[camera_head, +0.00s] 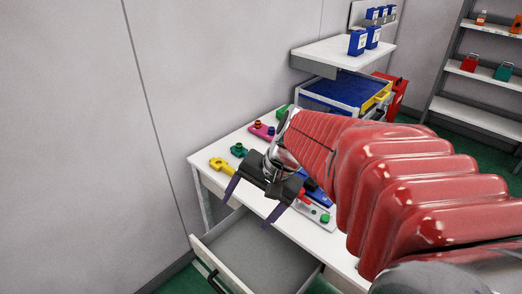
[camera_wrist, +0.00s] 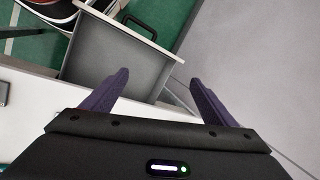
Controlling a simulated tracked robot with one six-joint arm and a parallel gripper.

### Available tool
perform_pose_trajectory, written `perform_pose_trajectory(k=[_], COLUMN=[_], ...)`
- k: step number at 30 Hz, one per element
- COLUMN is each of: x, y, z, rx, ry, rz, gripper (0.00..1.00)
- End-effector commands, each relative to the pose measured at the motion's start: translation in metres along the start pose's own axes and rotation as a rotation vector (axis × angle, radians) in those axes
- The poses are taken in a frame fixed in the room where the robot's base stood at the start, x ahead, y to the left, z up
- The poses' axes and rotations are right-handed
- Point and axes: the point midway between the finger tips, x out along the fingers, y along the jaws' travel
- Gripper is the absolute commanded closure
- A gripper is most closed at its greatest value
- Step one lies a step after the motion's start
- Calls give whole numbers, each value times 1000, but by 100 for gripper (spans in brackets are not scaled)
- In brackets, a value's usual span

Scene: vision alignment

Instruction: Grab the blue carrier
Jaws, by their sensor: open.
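Several blue box-like things could be the blue carrier; I cannot tell which one is. Two blue boxes (camera_head: 357,43) stand on the white shelf above the table, and more blue boxes (camera_head: 372,14) show behind them. A blue piece (camera_head: 319,195) lies on the white table, partly hidden by my arm. My gripper (camera_head: 252,202) is open and empty, pointing down over the table's front edge near the open drawer. In the wrist view its fingers (camera_wrist: 158,77) are spread with nothing between them, and no blue thing shows there.
An open, empty drawer (camera_head: 250,250) juts from the white table (camera_head: 208,160). Yellow (camera_head: 222,165), teal (camera_head: 239,150) and pink (camera_head: 262,131) pieces lie on the table. A blue-lined bin (camera_head: 340,95) sits at the back. A rack at right holds red (camera_head: 469,63) and green (camera_head: 503,72) carriers.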

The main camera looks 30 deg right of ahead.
Motion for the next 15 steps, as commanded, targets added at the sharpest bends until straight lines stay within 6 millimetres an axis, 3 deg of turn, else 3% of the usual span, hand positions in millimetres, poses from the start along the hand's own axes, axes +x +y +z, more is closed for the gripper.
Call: perform_pose_trajectory(k=[8,15], x=[12,18], y=[17,46], z=[-66,-130], rx=[415,760], ry=[-100,-172], rz=[-126,-265], gripper=[20,20])
